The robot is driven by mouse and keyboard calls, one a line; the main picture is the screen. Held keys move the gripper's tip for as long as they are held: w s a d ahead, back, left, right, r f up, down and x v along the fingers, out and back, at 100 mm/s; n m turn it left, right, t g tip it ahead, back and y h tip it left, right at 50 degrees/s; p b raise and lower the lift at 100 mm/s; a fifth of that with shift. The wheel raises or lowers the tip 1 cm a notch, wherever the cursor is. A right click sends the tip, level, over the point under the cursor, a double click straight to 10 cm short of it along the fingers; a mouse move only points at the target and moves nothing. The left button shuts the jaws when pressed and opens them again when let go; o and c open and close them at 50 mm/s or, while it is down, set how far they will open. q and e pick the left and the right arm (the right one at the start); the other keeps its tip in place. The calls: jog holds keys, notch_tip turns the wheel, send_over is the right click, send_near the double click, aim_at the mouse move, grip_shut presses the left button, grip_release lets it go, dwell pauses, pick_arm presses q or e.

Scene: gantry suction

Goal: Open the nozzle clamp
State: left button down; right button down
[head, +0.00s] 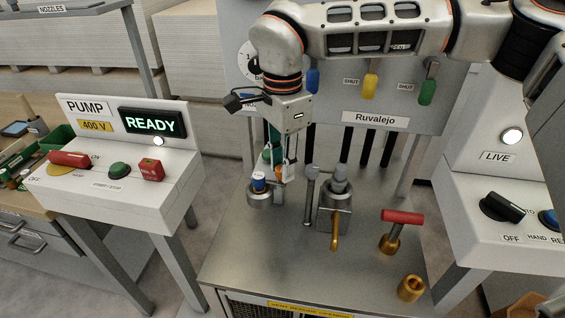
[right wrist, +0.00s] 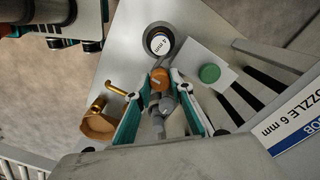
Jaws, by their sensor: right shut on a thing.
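My right gripper (head: 281,176) reaches down from above, over the back left of the steel table. In the right wrist view its teal fingers (right wrist: 160,88) are shut on a small grey piece (right wrist: 158,106) with an orange round part (right wrist: 160,79) beside it. I cannot tell whether this piece belongs to the clamp. A silver cup with a blue-topped nozzle (head: 259,186) stands just left of the gripper. To the right stands a grey fitting (head: 334,208) with a brass lever (head: 335,238) pointing forward. My left gripper is not in view.
A red T-handle (head: 402,217) and a brass socket (head: 411,288) are on the table's right. The pump box (head: 115,165) reading READY stands left; a switch box (head: 500,222) stands right. The Ruvalejo panel (head: 375,119) is behind. The table's front left (head: 250,262) is clear.

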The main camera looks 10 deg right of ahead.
jog(key=m, duration=0.3)
jog(key=shift+m, duration=0.3)
jog(key=m, duration=0.3)
jog(key=shift+m, duration=0.4)
jog(key=m, duration=0.4)
jog(key=shift+m+b, duration=0.5)
jog(key=shift+m, duration=1.5)
jog(key=c, duration=1.8)
grip_release()
jog(key=shift+o, duration=0.2)
